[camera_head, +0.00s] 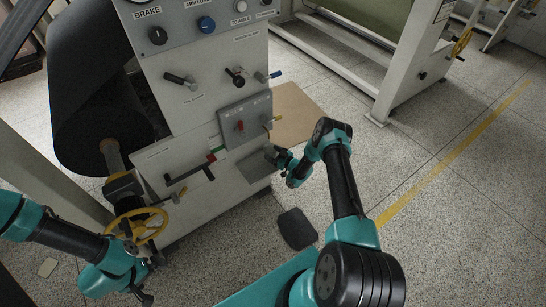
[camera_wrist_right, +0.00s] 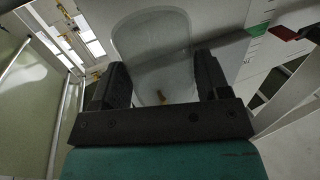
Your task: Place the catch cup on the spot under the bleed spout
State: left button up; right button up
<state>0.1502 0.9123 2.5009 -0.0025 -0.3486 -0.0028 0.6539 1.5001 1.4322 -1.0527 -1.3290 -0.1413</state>
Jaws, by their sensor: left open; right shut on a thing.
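My right gripper (camera_head: 275,154) is at the lower right of the white control panel (camera_head: 195,100). In the right wrist view, my right gripper (camera_wrist_right: 162,84) is shut on a pale, see-through cup (camera_wrist_right: 152,45) with a rounded outline, held between its two black fingers. The cup cannot be made out clearly in the head view. My left gripper (camera_head: 146,290) is open and empty at the lower left.
A yellow handwheel (camera_head: 141,227) stands close to my left arm. A black lever (camera_head: 190,174) sticks out from the lower panel. A large dark roll (camera_head: 95,110) is at the left. A dark mat (camera_head: 297,229) lies on the open floor.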

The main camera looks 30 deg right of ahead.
aim_at(273, 156)
jog(key=shift+w, duration=0.1)
jog(key=shift+w+d, duration=0.1)
jog(key=shift+w, duration=0.05)
jog(key=shift+w+d+f, duration=0.1)
jog(key=shift+w+f, duration=0.05)
jog(key=shift+f, duration=1.65)
jog(key=shift+f, duration=0.1)
jog(key=o, duration=0.9)
